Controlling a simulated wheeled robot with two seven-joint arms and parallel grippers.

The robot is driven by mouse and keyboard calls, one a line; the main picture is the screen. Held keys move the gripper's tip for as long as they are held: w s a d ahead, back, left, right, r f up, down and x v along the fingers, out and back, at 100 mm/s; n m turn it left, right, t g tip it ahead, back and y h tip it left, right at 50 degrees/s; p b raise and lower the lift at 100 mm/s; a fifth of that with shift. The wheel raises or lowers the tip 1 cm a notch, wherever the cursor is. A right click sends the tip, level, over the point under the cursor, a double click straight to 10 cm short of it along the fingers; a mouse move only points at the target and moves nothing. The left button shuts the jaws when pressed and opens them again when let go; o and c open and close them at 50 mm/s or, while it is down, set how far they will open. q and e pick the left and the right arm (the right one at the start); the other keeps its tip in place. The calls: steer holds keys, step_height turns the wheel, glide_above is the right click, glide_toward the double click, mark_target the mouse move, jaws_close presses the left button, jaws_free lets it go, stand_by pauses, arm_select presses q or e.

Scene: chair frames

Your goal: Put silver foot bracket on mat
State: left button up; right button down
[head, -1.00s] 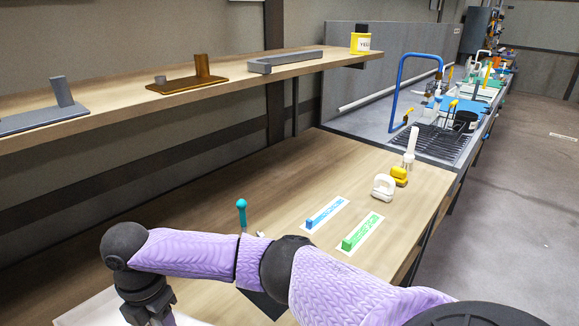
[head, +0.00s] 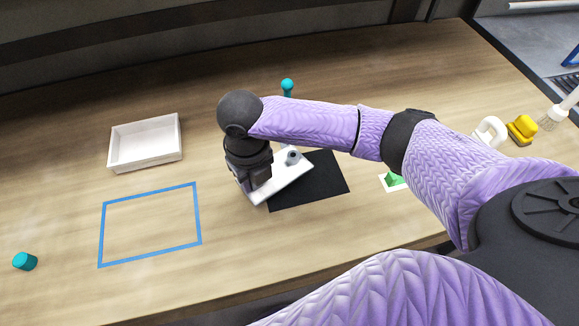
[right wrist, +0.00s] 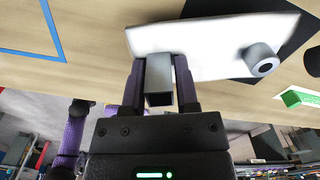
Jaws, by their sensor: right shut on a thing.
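The silver foot bracket (head: 290,186) is a pale flat plate with a grey round boss and a grey post (right wrist: 158,80). My right gripper (head: 256,184) is shut on the post near the plate's left end. In the right wrist view the fingers (right wrist: 160,85) stand on both sides of the post, and the plate (right wrist: 205,45) extends beyond them. The black mat (head: 322,182) lies on the table. The plate overlaps the mat's left part in the picture, with its left end past the mat's edge. I cannot tell whether plate and mat touch. My left gripper is not in view.
A white tray (head: 145,166) and a blue tape rectangle (head: 150,253) lie to the left. A teal cylinder (head: 25,261) is far left. A teal-topped peg (head: 287,85) stands behind my arm. White (head: 490,131) and yellow (head: 522,129) parts are at right.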

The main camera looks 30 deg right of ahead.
mark_target(285, 178)
steer(key=d, duration=0.2)
steer(key=s+d, duration=0.1)
steer(key=d, duration=0.2)
steer(key=shift+s+d, duration=0.15)
steer(key=shift+d, duration=0.05)
step_height(285, 178, down, 4)
steer(key=shift+d+r+b, duration=0.1)
steer(key=shift+b, duration=0.85)
steer(key=shift+r, duration=0.1)
steer(key=shift+c, duration=1.8)
jaws_free()
